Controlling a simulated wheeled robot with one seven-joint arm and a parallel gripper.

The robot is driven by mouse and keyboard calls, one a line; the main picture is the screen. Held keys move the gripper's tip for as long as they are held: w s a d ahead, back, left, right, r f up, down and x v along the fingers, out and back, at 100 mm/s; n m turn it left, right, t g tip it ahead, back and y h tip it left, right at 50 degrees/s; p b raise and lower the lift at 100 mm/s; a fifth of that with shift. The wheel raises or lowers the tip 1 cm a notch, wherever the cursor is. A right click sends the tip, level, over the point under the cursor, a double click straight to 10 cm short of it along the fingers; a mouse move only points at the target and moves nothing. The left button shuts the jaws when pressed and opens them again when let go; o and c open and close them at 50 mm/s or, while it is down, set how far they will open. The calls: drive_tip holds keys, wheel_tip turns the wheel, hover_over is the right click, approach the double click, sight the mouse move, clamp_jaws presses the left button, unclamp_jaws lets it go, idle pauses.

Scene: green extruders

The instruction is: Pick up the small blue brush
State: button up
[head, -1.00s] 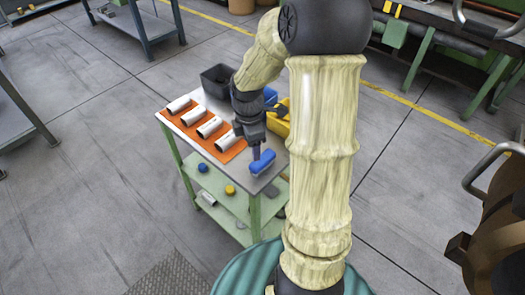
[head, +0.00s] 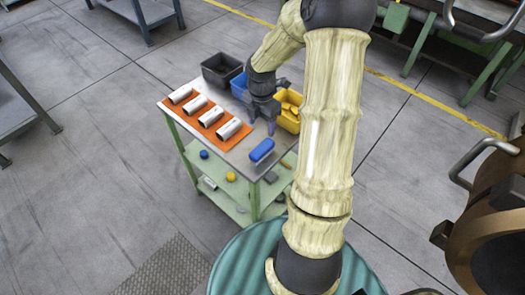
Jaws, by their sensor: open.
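The small blue brush (head: 262,150) lies on the grey top of the green cart (head: 238,158), near its front right corner. My gripper (head: 261,123) points down over the cart top, just behind the brush in the picture. Its two fingers are apart with nothing visible between them. The fingers look clear of the brush, but their exact height above the top is hard to tell.
An orange mat (head: 192,113) with several white cylinders lies left of my gripper. A black bin (head: 221,70), a blue bin (head: 238,86) and a yellow bin (head: 289,112) stand along the back. The lower shelf (head: 217,176) holds small items.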

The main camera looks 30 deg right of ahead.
sight(262, 147)
wheel_tip(262, 147, down, 8)
drive_tip(key=shift+w+f, duration=0.1)
drive_tip(key=shift+f, duration=0.15)
drive_tip(key=shift+s+f+p, duration=0.2)
drive_tip(key=shift+f+p, duration=0.35)
drive_tip(key=shift+f, duration=2)
drive_tip(key=c, duration=1.1)
drive_tip(key=shift+r, duration=0.1)
